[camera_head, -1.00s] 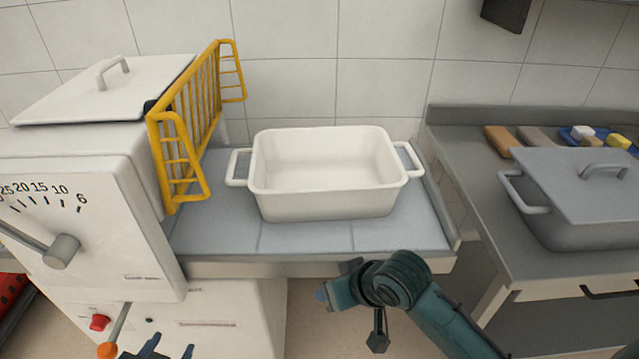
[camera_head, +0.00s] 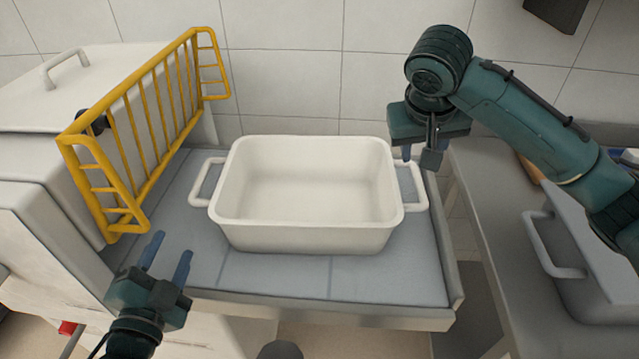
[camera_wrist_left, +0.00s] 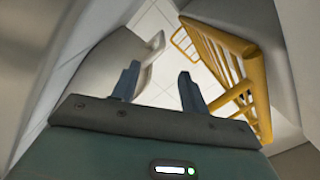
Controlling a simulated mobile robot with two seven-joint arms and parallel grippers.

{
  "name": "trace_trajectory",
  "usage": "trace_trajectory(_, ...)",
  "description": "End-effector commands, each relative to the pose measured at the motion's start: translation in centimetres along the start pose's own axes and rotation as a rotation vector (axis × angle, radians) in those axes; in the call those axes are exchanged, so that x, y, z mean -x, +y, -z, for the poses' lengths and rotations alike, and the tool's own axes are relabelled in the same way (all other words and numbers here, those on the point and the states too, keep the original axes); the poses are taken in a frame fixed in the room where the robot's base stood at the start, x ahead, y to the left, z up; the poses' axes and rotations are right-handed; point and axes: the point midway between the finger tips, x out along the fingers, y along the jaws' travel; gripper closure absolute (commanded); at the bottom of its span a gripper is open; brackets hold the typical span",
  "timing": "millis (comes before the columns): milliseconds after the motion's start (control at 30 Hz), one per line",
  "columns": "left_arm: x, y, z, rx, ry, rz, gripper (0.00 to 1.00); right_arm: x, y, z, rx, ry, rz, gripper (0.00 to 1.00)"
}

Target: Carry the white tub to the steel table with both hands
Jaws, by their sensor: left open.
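The white tub (camera_head: 310,238) stands upright and empty on a tiled grey shelf, with a loop handle at each end. My left gripper (camera_head: 168,255) is open and empty, to the left of and nearer than the tub's left handle (camera_head: 203,184), apart from it. My right gripper (camera_head: 418,155) hangs by the tub's right handle (camera_head: 414,185), fingers downward; contact and finger gap are unclear. The grey steel table (camera_head: 485,185) is at the right.
A yellow rack (camera_head: 150,130) stands left of the tub, close to my left gripper; it also shows in the left wrist view (camera_wrist_left: 235,65). A grey lidded pan (camera_head: 565,255) occupies part of the steel table. A gap separates shelf and table.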

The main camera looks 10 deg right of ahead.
Motion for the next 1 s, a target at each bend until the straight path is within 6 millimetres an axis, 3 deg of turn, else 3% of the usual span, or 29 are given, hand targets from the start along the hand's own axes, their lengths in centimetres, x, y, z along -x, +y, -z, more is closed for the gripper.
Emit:
trace_trajectory(467,-0.5,0.0,0.0,-0.002,0.003,0.002,0.56,-0.5,0.0,0.0,-0.002,-0.001,-0.001,0.60)
trace_trajectory(667,-3.1,-0.1,0.1,-0.002,0.005,0.004,0.56,-3.1,0.0,-0.1,-0.002,-0.006,0.000,0.60)
trace_trajectory(1000,-9.8,-0.1,0.1,-0.001,0.003,0.003,0.56,-9.6,0.1,0.0,-0.002,-0.003,-0.004,0.60)
